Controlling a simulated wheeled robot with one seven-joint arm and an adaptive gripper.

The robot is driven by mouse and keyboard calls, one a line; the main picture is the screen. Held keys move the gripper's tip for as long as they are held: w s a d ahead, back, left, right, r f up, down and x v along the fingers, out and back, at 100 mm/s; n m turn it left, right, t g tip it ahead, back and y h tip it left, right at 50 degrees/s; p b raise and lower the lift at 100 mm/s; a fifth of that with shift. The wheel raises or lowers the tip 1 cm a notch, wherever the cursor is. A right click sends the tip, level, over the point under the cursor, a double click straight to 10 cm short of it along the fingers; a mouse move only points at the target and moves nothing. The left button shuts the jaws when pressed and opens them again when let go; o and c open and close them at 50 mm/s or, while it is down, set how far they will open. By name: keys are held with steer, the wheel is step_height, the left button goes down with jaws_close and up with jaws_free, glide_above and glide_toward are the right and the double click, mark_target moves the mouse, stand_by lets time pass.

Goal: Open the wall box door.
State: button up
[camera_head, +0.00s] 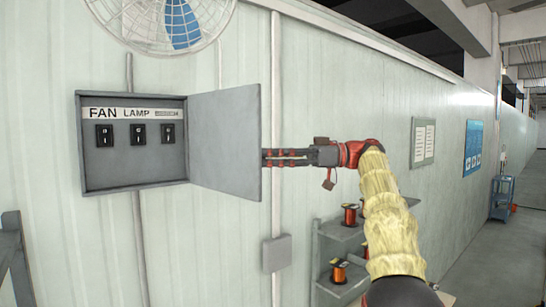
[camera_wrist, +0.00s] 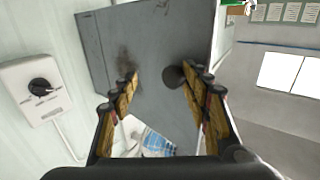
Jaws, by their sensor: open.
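The grey wall box (camera_head: 80,150) is on the wall at the left of the head view. Its door (camera_head: 225,140) stands swung open, out from the box's right side, and the inside shows. The door's outer face fills the middle of the wrist view (camera_wrist: 150,40), with a dark round knob (camera_wrist: 173,77) on it. My gripper (camera_head: 266,157) is on the outer side of the door, and its tips meet the door's free edge in the head view. Its fingers are apart, with the knob near the right fingertip; whether they touch is unclear.
A fan (camera_head: 165,20) is above the box. A small grey box (camera_head: 277,252) is on the wall below. A shelf with copper spools (camera_head: 340,271) stands below my arm.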

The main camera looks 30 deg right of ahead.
steer(key=shift+o, duration=0.6)
steer(key=shift+w+r, duration=0.2)
steer(key=shift+d, duration=0.15)
steer(key=v, duration=1.2)
steer(key=shift+f, duration=0.2)
steer(key=shift+s, duration=0.1)
